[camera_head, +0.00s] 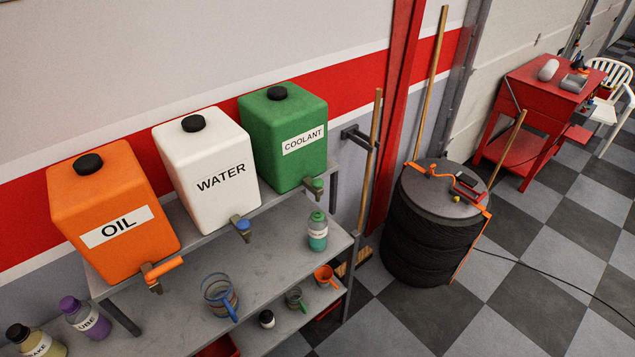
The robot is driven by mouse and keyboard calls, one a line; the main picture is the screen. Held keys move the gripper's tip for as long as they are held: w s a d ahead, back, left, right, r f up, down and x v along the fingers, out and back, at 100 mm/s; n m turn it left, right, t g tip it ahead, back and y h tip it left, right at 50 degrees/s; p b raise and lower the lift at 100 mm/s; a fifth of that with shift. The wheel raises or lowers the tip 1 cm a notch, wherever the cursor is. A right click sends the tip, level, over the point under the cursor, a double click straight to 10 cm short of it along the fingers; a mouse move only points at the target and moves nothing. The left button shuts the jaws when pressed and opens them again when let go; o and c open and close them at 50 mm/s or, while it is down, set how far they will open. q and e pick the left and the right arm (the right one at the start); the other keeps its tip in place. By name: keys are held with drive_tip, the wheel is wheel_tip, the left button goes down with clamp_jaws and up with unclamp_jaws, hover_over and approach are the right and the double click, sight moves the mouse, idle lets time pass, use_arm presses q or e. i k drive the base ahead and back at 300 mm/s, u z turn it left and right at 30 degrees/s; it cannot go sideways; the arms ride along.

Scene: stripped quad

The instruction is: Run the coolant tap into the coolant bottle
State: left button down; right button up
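The green coolant tank (284,135) stands at the right end of the upper shelf, with a white COOLANT label. A small green bottle (317,232) with a light label and a green cap stands upright on the shelf below, roughly under that tap. Its label is too small to read, and I cannot tell whether it is directly under the spout. No liquid shows at the tap. Neither of my grippers is in view.
An orange OIL tank (108,210) and a white WATER tank (205,160) stand to the left. A tyre stack (425,240) stands right of the shelf, with broom handles nearby.

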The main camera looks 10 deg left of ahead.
sight(318, 184)
drive_tip(key=z, duration=0.3)
drive_tip(key=k, duration=0.4)
drive_tip(key=z, duration=1)
drive_tip(key=k, duration=1)
drive_tip(key=z, duration=0.55)
drive_tip(key=i, duration=2.5)
drive_tip(key=u, duration=1.35)
drive_tip(key=i, duration=0.95)
drive_tip(key=u, duration=1.55)
drive_tip(key=i, duration=0.35)
drive_tip(key=u, duration=0.25)
